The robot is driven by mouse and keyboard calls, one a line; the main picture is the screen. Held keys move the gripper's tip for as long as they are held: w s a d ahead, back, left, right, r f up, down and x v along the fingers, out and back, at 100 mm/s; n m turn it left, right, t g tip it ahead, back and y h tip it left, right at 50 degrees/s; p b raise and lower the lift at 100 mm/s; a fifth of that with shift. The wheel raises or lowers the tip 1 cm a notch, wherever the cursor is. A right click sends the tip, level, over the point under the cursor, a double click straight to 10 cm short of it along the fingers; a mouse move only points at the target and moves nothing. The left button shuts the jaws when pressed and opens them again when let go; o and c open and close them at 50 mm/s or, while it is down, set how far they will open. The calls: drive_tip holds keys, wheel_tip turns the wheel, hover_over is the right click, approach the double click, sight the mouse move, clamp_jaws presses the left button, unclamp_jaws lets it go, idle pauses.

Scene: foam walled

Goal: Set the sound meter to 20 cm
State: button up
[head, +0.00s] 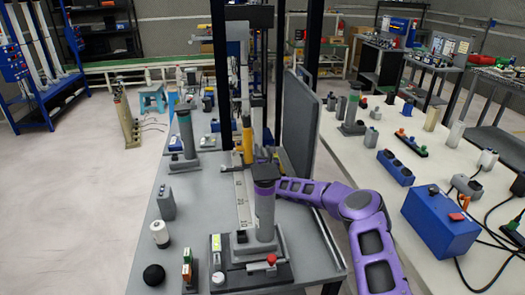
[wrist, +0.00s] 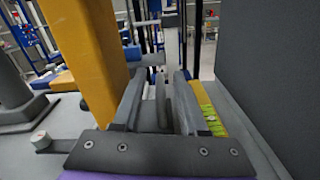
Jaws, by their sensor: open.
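A yellow upright block (head: 247,143), which may be the sound meter, stands at a pale rail (head: 243,198) with dark marks along the bench; I cannot read the marks. In the wrist view a yellow post (wrist: 88,55) rises close on the left of my gripper (wrist: 158,82). My gripper is open, its two grey fingers pointing away from the camera. A grey part shows between the fingers; I cannot tell whether it touches them. In the head view my purple arm comes from the right, and a grey post with a dark cap (head: 264,205) hides most of my gripper.
A tall grey panel (head: 299,125) stands close on the right of my gripper. A yellow strip with green marks (wrist: 211,115) lies beside the right finger. A base with a red knob (head: 271,259) is at the bench's near end. A blue box (head: 440,222) sits on the right table.

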clamp_jaws()
idle(1.3)
